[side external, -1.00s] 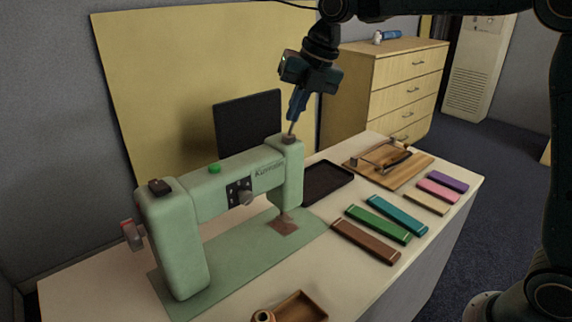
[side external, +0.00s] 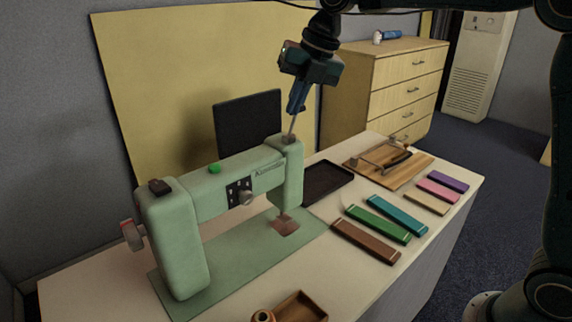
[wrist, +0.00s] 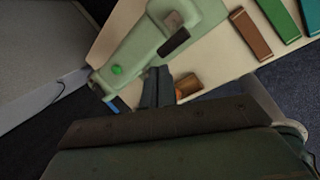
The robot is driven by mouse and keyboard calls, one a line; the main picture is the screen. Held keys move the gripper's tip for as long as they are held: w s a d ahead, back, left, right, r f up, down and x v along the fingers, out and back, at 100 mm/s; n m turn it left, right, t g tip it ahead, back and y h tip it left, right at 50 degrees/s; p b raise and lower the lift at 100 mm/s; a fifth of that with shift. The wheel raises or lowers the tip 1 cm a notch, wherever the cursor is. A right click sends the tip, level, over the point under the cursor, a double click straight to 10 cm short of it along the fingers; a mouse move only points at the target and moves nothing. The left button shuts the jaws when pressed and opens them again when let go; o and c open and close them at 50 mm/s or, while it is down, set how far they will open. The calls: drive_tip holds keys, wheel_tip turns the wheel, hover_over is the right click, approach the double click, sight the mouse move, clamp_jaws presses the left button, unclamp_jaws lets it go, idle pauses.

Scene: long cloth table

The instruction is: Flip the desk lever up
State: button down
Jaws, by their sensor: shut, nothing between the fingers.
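The likely desk lever (side external: 398,160) is a U-shaped metal frame with a dark handle on a wooden board (side external: 372,178), toward the far end of the table. Its handle lies low across the board. My gripper (side external: 296,108) points down over the right end of the green sewing machine (side external: 222,187), well to the left of the lever. In the wrist view my gripper (wrist: 157,72) is shut, with no object seen in it. A thin rod shows between the fingers and the machine top; I cannot tell whether they touch. The wrist view does not show the lever.
A black tray (side external: 326,184) lies between the machine and the board. Several coloured bars (side external: 378,222) lie at the right side. A dark monitor (side external: 247,125) stands behind the machine. A small wooden tray (side external: 300,307) is at the front.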

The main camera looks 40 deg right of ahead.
drive_tip(key=shift+r, duration=0.1)
drive_tip(key=v, duration=0.7)
drive_tip(key=shift+r, duration=0.15)
drive_tip(key=shift+s, duration=0.1)
drive_tip(key=shift+s, duration=0.1)
idle(0.3)
drive_tip(key=s+d+f+m+t, duration=0.1)
drive_tip(key=s+f+m, duration=0.1)
drive_tip(key=s+m, duration=1.4)
drive_tip(key=s+d+f+m+t+h, duration=0.1)
drive_tip(key=s+d+f+m, duration=0.3)
drive_tip(key=s+f+m, duration=0.6)
drive_tip(key=s+m+h, duration=0.1)
drive_tip(key=s+m, duration=0.2)
drive_tip(key=m, duration=0.1)
drive_tip(key=shift+d+f, duration=0.2)
drive_tip(key=shift+f, duration=0.05)
